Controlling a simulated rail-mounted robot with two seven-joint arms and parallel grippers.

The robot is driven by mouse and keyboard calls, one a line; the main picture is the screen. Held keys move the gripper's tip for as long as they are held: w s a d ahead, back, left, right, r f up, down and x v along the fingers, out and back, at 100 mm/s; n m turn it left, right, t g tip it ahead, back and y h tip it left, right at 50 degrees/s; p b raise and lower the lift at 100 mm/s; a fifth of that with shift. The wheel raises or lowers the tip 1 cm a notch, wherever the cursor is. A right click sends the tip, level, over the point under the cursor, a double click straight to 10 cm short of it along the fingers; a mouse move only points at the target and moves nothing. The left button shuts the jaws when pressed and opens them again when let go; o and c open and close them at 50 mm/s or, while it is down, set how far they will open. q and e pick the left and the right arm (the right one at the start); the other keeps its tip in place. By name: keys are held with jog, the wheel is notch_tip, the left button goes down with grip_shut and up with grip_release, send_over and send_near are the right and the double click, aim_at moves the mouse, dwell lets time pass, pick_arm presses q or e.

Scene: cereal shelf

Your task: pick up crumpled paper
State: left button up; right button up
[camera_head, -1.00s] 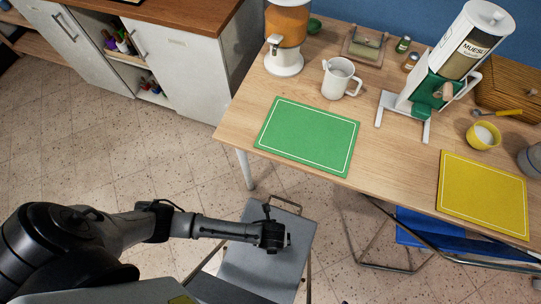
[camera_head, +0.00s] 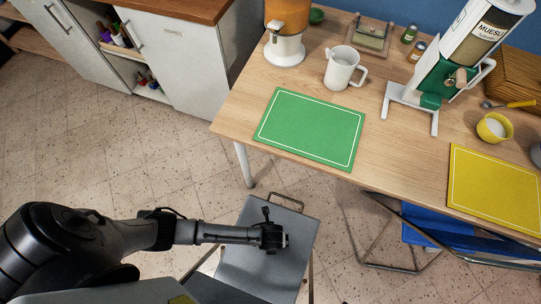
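I see no crumpled paper in the head view, neither on the table nor on the visible floor. My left gripper (camera_head: 273,237) is at the end of the arm from the left, above a grey chair seat and short of the table. Its fingers are too small and dark to tell if they are open or shut. My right gripper is not in view.
The wooden table (camera_head: 222,120) holds a green mat (camera_head: 310,127), a yellow mat (camera_head: 495,185), a white jug (camera_head: 341,68), a juice dispenser (camera_head: 285,45) and a muesli dispenser (camera_head: 440,80). A grey chair (camera_head: 270,275) stands in front. White cabinets (camera_head: 178,65) are at the back left. Floor at left is clear.

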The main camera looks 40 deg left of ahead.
pick_arm(q)
jog(key=shift+c, duration=0.5)
jog(key=c, duration=0.6)
